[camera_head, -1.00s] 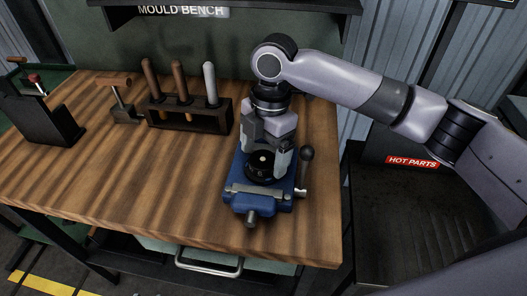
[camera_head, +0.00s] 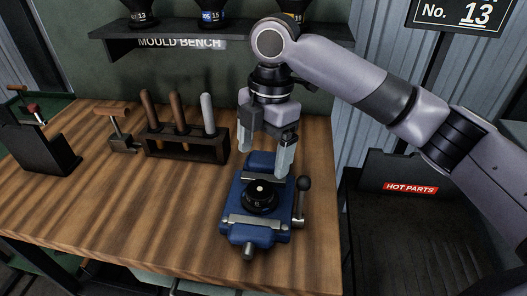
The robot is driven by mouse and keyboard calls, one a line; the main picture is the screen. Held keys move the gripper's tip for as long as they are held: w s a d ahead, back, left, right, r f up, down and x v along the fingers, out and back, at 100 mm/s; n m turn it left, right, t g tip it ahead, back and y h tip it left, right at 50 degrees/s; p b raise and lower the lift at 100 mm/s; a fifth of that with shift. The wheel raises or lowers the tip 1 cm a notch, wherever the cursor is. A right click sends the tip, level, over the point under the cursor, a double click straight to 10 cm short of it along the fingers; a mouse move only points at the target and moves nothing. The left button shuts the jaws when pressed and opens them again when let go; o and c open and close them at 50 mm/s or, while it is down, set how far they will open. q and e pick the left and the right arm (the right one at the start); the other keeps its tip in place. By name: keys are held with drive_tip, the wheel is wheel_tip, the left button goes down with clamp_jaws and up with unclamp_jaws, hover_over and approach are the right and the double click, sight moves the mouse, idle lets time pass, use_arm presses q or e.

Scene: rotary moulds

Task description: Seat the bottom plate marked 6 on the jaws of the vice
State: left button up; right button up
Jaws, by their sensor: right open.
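A blue vice (camera_head: 255,234) stands near the right end of the wooden bench, with a black-knobbed lever at its right side. A round black plate (camera_head: 260,197) with a pale centre dot sits on the vice between its pale jaw strips. A mark on its front is too small to read. My right gripper (camera_head: 265,160) is above and behind the plate, pointing down. Its two fingers are spread wide, empty and clear of the plate. My left gripper does not show.
A dark rack (camera_head: 188,148) with several handled tools stands left of the vice, beside a small clamp (camera_head: 122,135). A shelf (camera_head: 115,48) hangs behind. A dark chair-like bin marked HOT PARTS (camera_head: 410,188) is at the right. The bench's left front is clear.

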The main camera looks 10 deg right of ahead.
drive_tip(key=shift+r, duration=3)
